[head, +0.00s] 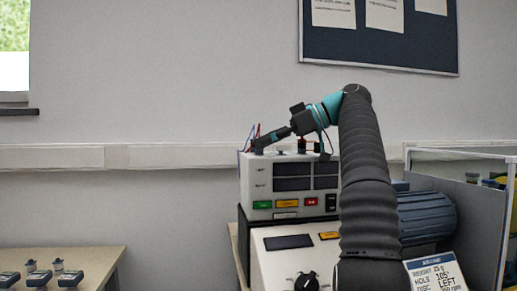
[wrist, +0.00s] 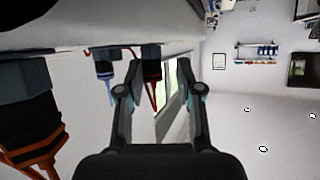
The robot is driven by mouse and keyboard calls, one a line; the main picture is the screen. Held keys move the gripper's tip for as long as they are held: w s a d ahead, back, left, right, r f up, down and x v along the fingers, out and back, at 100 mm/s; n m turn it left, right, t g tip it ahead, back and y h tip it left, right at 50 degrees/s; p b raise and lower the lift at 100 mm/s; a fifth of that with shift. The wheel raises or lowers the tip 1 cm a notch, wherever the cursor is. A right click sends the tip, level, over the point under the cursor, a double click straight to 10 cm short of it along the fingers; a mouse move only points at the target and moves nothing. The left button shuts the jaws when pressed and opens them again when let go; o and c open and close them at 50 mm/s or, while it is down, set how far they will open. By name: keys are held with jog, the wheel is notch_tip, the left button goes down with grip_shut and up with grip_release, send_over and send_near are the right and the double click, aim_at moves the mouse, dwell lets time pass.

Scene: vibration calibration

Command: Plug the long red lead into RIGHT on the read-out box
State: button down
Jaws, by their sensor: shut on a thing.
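The read-out box (head: 290,185) is pale, with dark displays and green, orange and red labels on its front. My gripper (head: 258,146) reaches in from the right to the box's top left edge. In the wrist view my gripper (wrist: 160,65) is shut on a red plug (wrist: 152,68), which lies nearer the left finger. The plug's tip meets a dark block at the top of that view; I cannot tell whether it is seated. A blue plug (wrist: 104,68) sits just left of the fingers. The socket names are not readable.
A large dark plug with orange parts (wrist: 32,125) fills the left of the wrist view. Below the box is a pale machine (head: 285,262) with a knob. A blue motor (head: 425,215) and a printed card (head: 436,275) are at right. A side table (head: 100,258) stands at left.

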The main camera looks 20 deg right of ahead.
jog(key=shift+w+a+r+n, duration=0.1)
jog(key=shift+r+n, duration=0.2)
jog(key=shift+r, duration=0.1)
jog(key=c, duration=0.6)
grip_release()
jog(key=shift+c, duration=0.2)
jog(key=shift+w+d+f, duration=0.1)
jog(key=shift+d+f, duration=0.05)
jog(key=shift+d, duration=0.05)
jog(key=c, duration=0.4)
jog(key=shift+w+d+f+b, duration=0.15)
jog(key=shift+f+b, duration=0.15)
jog(key=shift+b, duration=0.15)
jog(key=shift+w+f+m+t+h+b, duration=0.15)
jog(key=shift+m+t+h+b, duration=0.15)
jog(key=shift+m+t+b, duration=0.25)
jog(key=shift+s+a+m+t+h+b, duration=0.2)
jog(key=shift+a+m+t+h+b, duration=0.1)
jog(key=shift+m+t+h+b, duration=0.45)
jog(key=shift+s+a+m+t+h+b, duration=0.15)
jog(key=shift+m+t+h+b, duration=0.45)
jog(key=shift+m+h+b, duration=0.45)
jog(key=shift+a+m+t+h+b, duration=0.15)
jog(key=shift+m+t+h+b, duration=0.5)
jog(key=shift+m+b, duration=0.55)
jog(key=shift+a+m+t+h+b, duration=0.25)
jog(key=shift+m+t+h+b, duration=0.2)
jog(key=shift+m+h+b, duration=0.7)
